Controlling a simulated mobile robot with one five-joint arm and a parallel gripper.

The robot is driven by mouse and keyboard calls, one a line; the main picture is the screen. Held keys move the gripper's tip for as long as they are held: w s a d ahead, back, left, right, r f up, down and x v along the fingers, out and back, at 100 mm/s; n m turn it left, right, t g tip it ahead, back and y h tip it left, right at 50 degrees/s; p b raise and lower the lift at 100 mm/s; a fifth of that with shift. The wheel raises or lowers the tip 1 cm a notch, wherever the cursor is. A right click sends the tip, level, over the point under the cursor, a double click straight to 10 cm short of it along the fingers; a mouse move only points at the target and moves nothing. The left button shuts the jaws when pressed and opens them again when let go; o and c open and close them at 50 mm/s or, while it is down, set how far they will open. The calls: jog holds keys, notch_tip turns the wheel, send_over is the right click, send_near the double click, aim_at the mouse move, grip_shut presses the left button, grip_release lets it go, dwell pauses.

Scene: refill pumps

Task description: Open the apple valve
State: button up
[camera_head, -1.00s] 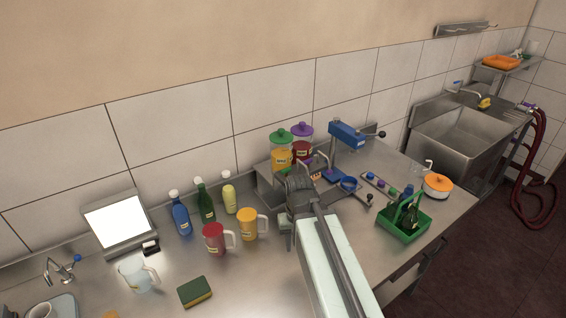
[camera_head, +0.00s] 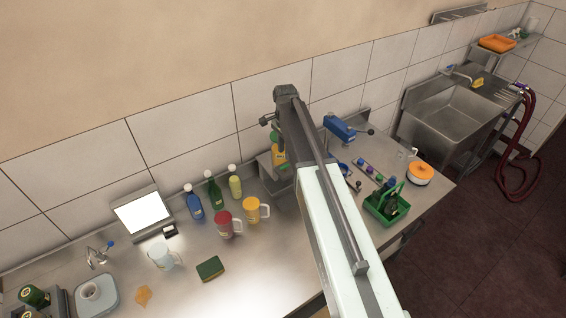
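The drink dispensers stand against the back wall, mostly behind my arm. A sliver of a yellow-orange dispenser (camera_head: 278,156) with a pale label shows beside the arm, with part of its green lid (camera_head: 275,137) above. The label is too small to read. I cannot make out the apple valve; that area is hidden or unclear. My gripper (camera_head: 267,121) is at the raised far end of my arm, overlapping the view just above the green lid. Its fingers are small and dark, and I cannot tell whether they are open.
A green sponge (camera_head: 210,268) lies in front. Right of the arm are a blue press (camera_head: 340,128) and a green caddy (camera_head: 386,207). The front middle counter is clear.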

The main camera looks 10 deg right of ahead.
aim_at(285, 166)
notch_tip(285, 166, down, 7)
jog(key=b, duration=0.6)
jog(key=shift+f, duration=0.1)
